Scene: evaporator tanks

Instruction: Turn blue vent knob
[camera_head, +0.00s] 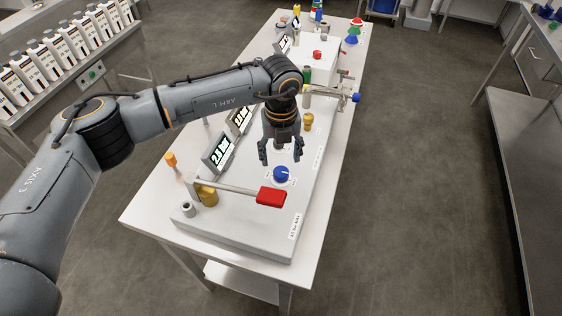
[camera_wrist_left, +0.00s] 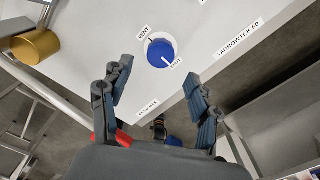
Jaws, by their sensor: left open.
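The blue vent knob (camera_head: 281,174) sits on top of the white evaporator unit (camera_head: 240,225), near its right side. In the left wrist view the blue knob (camera_wrist_left: 161,52) has a white pointer line directed toward the "SHUT" label (camera_wrist_left: 176,63); the "VENT" label (camera_wrist_left: 144,33) is at its upper left. My left gripper (camera_head: 281,160) points down just above and behind the knob in the head view. Its fingers are spread and empty; in the wrist view the fingertips (camera_wrist_left: 159,78) lie apart from the knob, below it. My right gripper is not in view.
A red-handled lever (camera_head: 270,196) extends over the unit in front of the knob. Two display screens (camera_head: 218,153) stand along the left. A brass knob (camera_head: 308,121) and a blue-ended valve (camera_head: 355,97) are behind. The floor to the right is clear.

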